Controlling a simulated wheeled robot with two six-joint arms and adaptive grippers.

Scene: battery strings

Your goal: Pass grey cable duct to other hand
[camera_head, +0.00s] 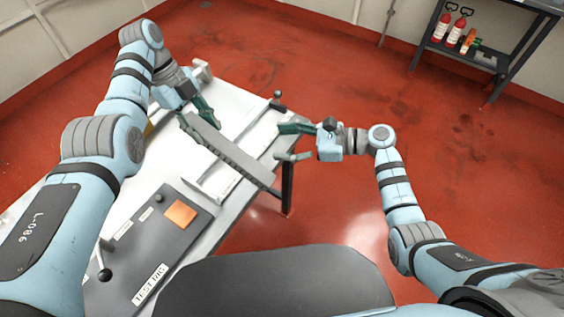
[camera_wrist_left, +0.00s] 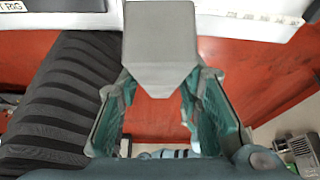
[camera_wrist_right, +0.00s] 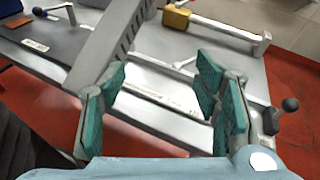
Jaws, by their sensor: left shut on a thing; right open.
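The grey cable duct (camera_head: 236,155) is a long slotted bar, held aslant above the white table. My left gripper (camera_head: 197,117) is shut on its far-left end. In the left wrist view the duct's plain end (camera_wrist_left: 160,45) shows between the fingers. My right gripper (camera_head: 279,143) is open and empty, to the right of the duct, with its fingers pointing left toward it. In the right wrist view the duct (camera_wrist_right: 112,40) passes by the left finger, outside the gap between the fingers. I cannot tell whether that finger touches it.
The white table (camera_head: 235,105) carries a dark test rig panel (camera_head: 150,250) with an orange square (camera_head: 180,213) and a black-knobbed lever (camera_head: 105,273). A yellow block (camera_wrist_right: 176,17) lies near a white rail. A dark shelf (camera_head: 480,55) with red bottles stands far right. Red floor is clear.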

